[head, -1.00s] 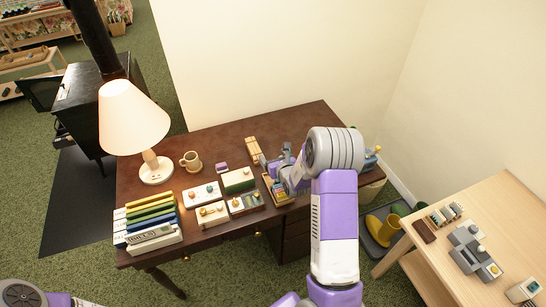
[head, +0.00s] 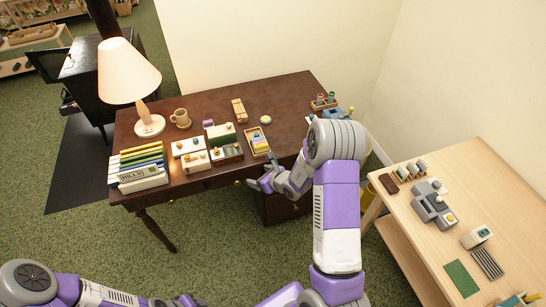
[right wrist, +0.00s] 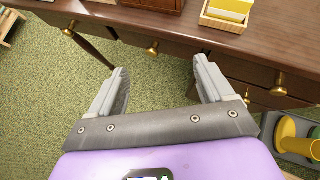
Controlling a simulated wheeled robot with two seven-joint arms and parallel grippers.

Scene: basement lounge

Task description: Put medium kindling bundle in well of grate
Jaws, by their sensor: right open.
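I cannot make out a kindling bundle or a grate for certain. A black stove (head: 85,72) stands at the upper left with its door open; its inside is not visible. A tan slatted wooden piece (head: 239,110) lies on the dark desk (head: 285,95); I cannot tell whether it is a bundle. My right gripper (head: 265,182) is open and empty, off the desk's front edge; in the right wrist view (right wrist: 160,72) its fingers stand apart before the drawers. My left gripper (head: 188,301) is at the bottom edge, too small to tell its state.
The desk holds a lamp (head: 130,72), a mug (head: 181,118), a row of books (head: 140,168), several knobbed boxes and a card box (head: 258,141). A pale wooden table (head: 450,215) stands at the right. A low shelf (head: 35,45) with a tray is far left. Green carpet lies open before the desk.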

